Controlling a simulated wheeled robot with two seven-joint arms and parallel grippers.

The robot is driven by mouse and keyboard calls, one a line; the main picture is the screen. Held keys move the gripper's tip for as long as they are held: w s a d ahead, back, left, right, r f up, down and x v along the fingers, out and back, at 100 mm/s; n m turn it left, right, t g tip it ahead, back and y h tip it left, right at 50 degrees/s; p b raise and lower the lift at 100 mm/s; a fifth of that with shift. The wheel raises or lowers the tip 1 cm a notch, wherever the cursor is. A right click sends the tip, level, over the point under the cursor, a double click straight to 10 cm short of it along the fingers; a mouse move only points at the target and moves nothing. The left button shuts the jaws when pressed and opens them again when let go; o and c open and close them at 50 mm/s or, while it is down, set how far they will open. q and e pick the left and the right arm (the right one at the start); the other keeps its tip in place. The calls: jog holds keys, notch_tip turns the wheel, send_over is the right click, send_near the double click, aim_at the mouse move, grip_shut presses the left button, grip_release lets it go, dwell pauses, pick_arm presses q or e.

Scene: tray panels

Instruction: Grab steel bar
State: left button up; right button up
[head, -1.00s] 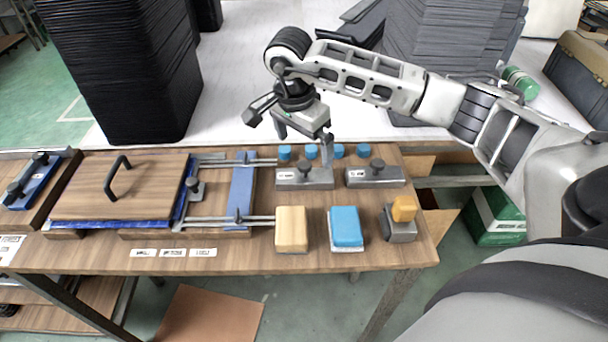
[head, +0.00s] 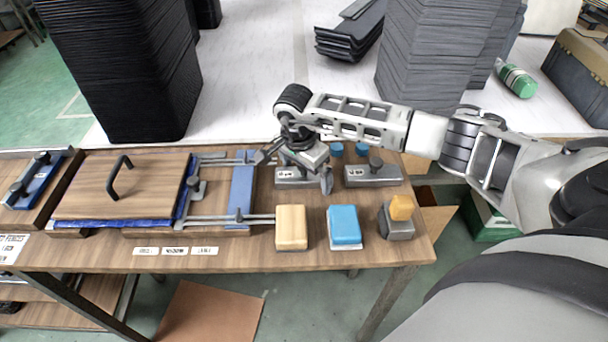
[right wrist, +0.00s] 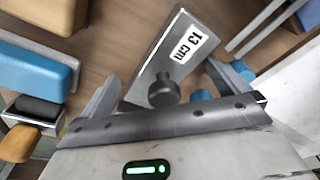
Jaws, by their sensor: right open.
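A grey steel bar (head: 288,180) with a dark knob and a white label lies toward the back right of the wooden table. In the right wrist view this bar (right wrist: 153,70) shows a label reading "13 cm". A second steel bar (head: 372,177) with a knob lies to its right. My right gripper (head: 296,169) is open over the left bar and partly hides it. In the right wrist view the bar and its knob show between the spread fingers (right wrist: 165,92). I cannot tell how high the fingertips are above it. My left gripper is out of view.
Blue pegs (head: 336,149) stand behind the bars. A wooden block (head: 291,228), a blue block (head: 345,226) and an orange-topped grey block (head: 397,222) sit in front. A blue crossbar with rails (head: 241,184) and a handled wooden panel (head: 120,190) lie left.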

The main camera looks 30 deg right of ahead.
jog(key=c, duration=2)
jog(key=shift+r, duration=0.1)
jog(key=shift+r, duration=0.1)
